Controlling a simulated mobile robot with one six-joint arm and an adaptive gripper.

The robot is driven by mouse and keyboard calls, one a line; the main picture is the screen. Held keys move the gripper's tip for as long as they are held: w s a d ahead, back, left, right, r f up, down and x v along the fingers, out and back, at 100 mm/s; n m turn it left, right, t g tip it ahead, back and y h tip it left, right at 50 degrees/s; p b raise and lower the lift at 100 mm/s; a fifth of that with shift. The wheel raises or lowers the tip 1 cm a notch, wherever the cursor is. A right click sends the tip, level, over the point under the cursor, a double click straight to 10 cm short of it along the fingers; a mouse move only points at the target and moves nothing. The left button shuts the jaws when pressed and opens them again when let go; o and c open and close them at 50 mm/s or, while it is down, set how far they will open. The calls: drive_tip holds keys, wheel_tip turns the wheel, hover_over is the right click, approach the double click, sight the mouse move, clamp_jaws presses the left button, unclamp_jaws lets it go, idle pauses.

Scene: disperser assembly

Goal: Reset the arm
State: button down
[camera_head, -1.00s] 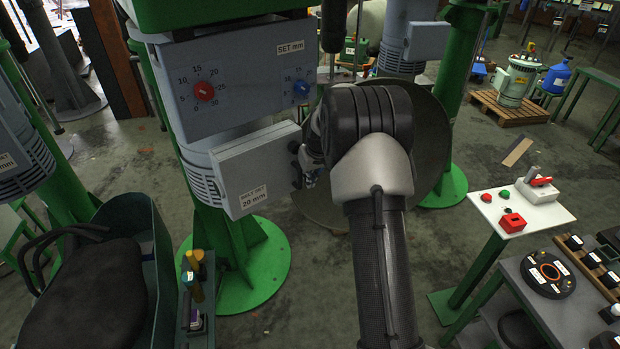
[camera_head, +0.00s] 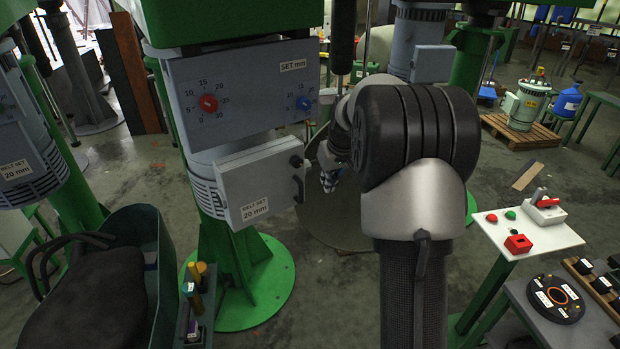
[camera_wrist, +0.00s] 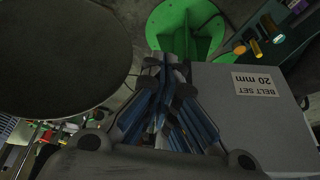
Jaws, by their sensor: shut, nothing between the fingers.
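My arm rises from the bottom of the head view, right of centre, and bends toward the grey machine. My gripper (camera_head: 328,183) is partly hidden behind the arm links, just right of the belt box (camera_head: 262,178) labelled "BELT SET 20 mm". In the wrist view my gripper (camera_wrist: 165,62) is shut, with nothing between its fingertips. The belt box (camera_wrist: 245,110) shows close by at the right of that view; the fingers appear apart from it. The box has a dark handle on its right edge in the head view.
The control panel (camera_head: 245,92) has a red and a blue dial. A large round grey disc (camera_head: 340,215) is behind the gripper and looms in the wrist view (camera_wrist: 60,50).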

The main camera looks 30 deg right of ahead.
drive_tip(key=s+a+r+n+b, duration=0.1)
drive_tip(key=s+a+r+b, duration=0.1)
drive_tip(key=s+a+b, duration=1.15)
drive_tip(key=s+a+f+b, duration=0.2)
drive_tip(key=s+a+f, duration=0.3)
drive_tip(key=s, duration=0.5)
drive_tip(key=s+a+f+b, duration=0.2)
drive_tip(key=s+a+f, duration=0.4)
drive_tip(key=s, duration=0.4)
drive_tip(key=shift+s+a+f+n+y, duration=0.2)
drive_tip(key=shift+s+n+y, duration=0.1)
drive_tip(key=shift+s, duration=0.1)
